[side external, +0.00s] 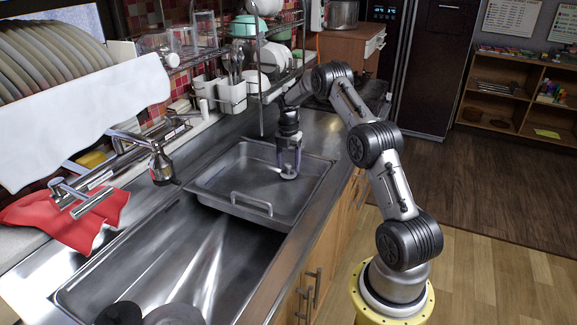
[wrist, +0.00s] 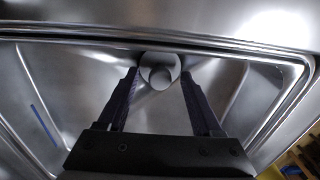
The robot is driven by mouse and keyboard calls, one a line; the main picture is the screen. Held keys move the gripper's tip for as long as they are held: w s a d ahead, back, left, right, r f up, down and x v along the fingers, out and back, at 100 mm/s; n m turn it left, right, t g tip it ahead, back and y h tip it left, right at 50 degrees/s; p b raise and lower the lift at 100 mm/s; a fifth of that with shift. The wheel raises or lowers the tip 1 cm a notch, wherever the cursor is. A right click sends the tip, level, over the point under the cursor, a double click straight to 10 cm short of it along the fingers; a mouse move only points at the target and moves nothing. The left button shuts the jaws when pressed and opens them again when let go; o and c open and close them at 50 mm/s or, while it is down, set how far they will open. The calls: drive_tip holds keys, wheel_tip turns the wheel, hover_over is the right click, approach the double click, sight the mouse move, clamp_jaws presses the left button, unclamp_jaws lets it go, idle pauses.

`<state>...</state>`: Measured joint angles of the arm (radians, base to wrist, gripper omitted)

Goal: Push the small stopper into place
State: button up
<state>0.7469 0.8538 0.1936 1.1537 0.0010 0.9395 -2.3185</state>
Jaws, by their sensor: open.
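The small stopper (wrist: 159,75) shows in the wrist view as a round, shiny metal disc with a smaller round knob. It is at the far end of my gripper (wrist: 160,80), between the two fingertips. In the side view my gripper (side external: 289,165) points down into the shallow metal basin (side external: 225,180), with the round stopper (side external: 288,176) at its tips.
The basin's front handle (side external: 252,204) and raised rims surround the work. A larger sink (side external: 190,255) lies nearer the camera. A faucet (side external: 160,165) and red cloth (side external: 72,218) are at left. A dish rack (side external: 260,45) and white utensil holders (side external: 232,97) stand behind.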

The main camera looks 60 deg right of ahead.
wheel_tip(320, 180, up, 13)
drive_tip(key=shift+f, duration=0.15)
drive_tip(key=w+a+r+n+t+h, duration=0.1)
drive_tip(key=a+r+n+t, duration=0.15)
drive_tip(key=a+r, duration=1.7)
drive_tip(key=s+a+r+m+t, duration=0.3)
drive_tip(key=s+a+m, duration=0.3)
drive_tip(key=s+a, duration=1)
drive_tip(key=s+a+f+m+y, duration=0.1)
drive_tip(key=s+a+f+m, duration=0.2)
drive_tip(key=s+f+m, duration=0.7)
drive_tip(key=shift+m, duration=2.25)
